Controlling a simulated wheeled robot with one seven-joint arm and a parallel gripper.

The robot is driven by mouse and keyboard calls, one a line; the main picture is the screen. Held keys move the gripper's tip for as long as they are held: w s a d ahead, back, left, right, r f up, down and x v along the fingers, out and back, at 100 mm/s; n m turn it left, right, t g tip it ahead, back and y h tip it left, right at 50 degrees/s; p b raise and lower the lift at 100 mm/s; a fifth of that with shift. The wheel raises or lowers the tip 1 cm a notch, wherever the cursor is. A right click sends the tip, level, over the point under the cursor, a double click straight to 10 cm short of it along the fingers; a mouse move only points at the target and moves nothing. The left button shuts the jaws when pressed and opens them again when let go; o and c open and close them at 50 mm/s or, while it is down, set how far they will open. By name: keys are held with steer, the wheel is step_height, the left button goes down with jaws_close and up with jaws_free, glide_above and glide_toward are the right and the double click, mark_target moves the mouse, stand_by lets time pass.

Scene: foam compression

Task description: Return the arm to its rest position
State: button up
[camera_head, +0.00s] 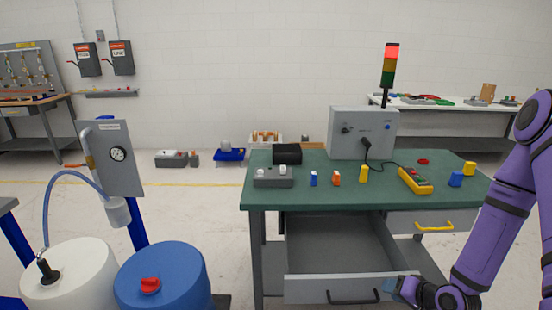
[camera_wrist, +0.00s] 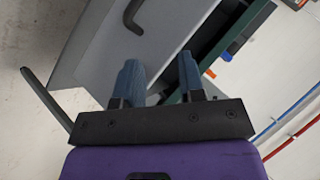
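My purple arm (camera_head: 492,225) hangs down at the right of the head view, in front of the workbench. My gripper (camera_head: 398,287) is low, beside the right end of the open drawer's front (camera_head: 315,289). In the wrist view, the two blue fingers of my gripper (camera_wrist: 161,78) stand apart with a gap between them, and I see nothing held. Grey drawer panels show behind the fingers. The drawer's dark handle (camera_head: 353,297) is left of my gripper, and a dark handle shows at the top of the wrist view (camera_wrist: 132,16).
The green-topped bench (camera_head: 330,192) carries a grey control box (camera_head: 362,134), a yellow meter (camera_head: 414,181) and several small coloured blocks. The drawer juts out, apparently empty. A closed drawer has a yellow handle (camera_head: 434,227). A white drum (camera_head: 70,275) and blue drum (camera_head: 165,275) stand left.

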steer(key=d+r+n+g+h, duration=0.1)
steer(key=d+r+n+h, duration=0.15)
steer(key=r, duration=1.05)
steer(key=d+r+n+g+h, duration=0.15)
steer(key=r+h, duration=0.25)
steer(key=r, duration=1)
steer(key=s+a+r, duration=0.3)
steer(key=s+r, duration=0.6)
steer(key=s, duration=0.1)
steer(key=s+a+r+n+g, duration=0.1)
steer(key=s+a+r, duration=0.2)
steer(key=s+r, duration=0.6)
steer(key=shift+s+a+r+y, duration=0.25)
steer(key=shift+s+a+y, duration=0.2)
steer(key=shift+s, duration=0.6)
